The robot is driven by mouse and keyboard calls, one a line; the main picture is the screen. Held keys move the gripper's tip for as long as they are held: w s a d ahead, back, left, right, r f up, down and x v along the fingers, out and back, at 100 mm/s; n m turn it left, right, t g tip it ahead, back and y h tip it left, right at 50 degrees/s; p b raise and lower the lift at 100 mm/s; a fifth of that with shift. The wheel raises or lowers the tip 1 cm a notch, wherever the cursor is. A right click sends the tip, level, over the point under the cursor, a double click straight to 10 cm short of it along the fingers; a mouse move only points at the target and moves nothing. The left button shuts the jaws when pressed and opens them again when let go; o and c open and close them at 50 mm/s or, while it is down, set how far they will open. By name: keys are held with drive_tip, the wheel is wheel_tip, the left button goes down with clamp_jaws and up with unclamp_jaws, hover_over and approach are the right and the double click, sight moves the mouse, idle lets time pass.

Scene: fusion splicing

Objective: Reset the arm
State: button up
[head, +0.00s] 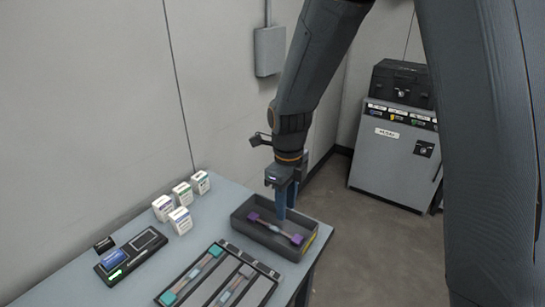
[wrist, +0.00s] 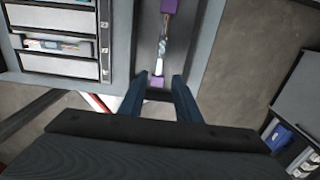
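My gripper (head: 281,203) hangs fingers-down over the dark open tray (head: 241,214) at the table's right end. A spliced piece with purple ends (head: 296,239) lies in that tray, partly hidden by the fingers in the head view. In the wrist view my two blue fingers (wrist: 160,84) stand apart with a gap between them. The purple-ended piece (wrist: 158,82) shows ahead of and between the fingertips, with a pale, clear middle. My gripper looks empty.
A slotted rack (head: 218,300) holds teal-ended and grey pieces left of the tray. Several small white boxes (head: 180,220) and a black device with a green light (head: 131,257) stand farther left. A grey cabinet (head: 391,160) stands on the floor behind. Floor right of the table is clear.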

drive_tip(key=s+d+r+n, duration=0.2)
drive_tip(key=s+d+n, duration=0.4)
drive_tip(key=n, duration=0.6)
drive_tip(key=s+d+r+n, duration=0.2)
drive_tip(key=s+d+n, duration=0.4)
drive_tip(key=n, duration=0.7)
drive_tip(key=shift+s+n+t, duration=0.3)
drive_tip(key=shift+s+t, duration=0.1)
drive_tip(key=shift+a, duration=0.15)
